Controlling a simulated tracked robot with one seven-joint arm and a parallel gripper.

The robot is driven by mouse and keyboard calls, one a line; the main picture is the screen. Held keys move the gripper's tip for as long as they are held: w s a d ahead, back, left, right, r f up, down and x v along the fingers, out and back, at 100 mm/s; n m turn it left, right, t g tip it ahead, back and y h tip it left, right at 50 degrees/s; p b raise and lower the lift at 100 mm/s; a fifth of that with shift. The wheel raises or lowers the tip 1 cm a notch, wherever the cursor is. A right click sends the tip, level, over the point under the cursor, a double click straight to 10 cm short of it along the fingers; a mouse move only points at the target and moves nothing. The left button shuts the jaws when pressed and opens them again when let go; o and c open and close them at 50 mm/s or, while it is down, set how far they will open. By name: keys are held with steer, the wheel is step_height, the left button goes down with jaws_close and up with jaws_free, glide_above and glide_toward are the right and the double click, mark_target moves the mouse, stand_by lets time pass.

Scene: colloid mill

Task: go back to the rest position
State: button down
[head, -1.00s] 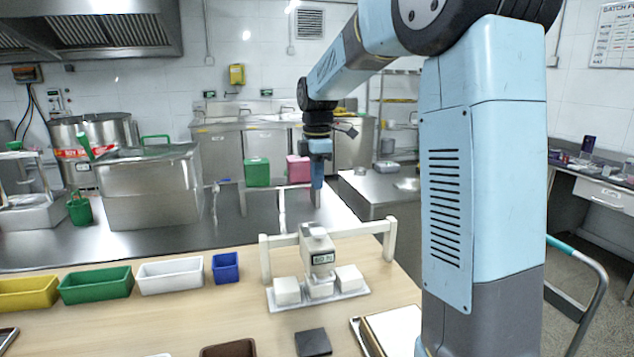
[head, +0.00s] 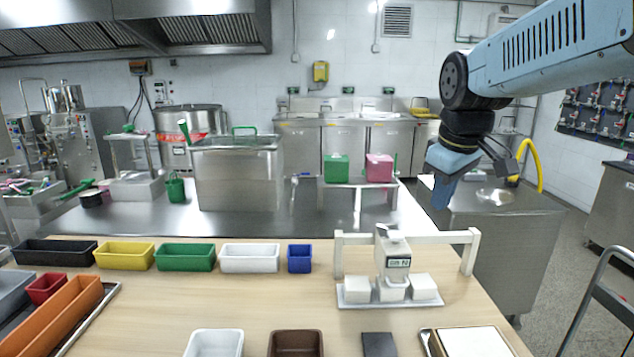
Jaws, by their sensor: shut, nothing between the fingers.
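My gripper (head: 440,192) hangs at the end of my blue arm, at the right of the head view. Its fingers point down and are together, with nothing held. It is above and behind the right end of the white frame on the wooden table, in front of the steel cabinet in the picture. No part of it appears to touch anything.
The wooden table (head: 270,300) bears a white device (head: 393,258) with white blocks, a white frame (head: 457,237), and green (head: 185,257), white (head: 249,258) and blue (head: 299,258) bins. A steel cabinet (head: 510,225) and a cart rail (head: 590,290) stand right.

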steer(key=s+d+f+m+t, duration=0.1)
steer(key=s+f+m+t, duration=0.1)
steer(key=s+m, duration=0.5)
steer(key=shift+s+f, duration=0.75)
steer(key=shift+s, duration=1.35)
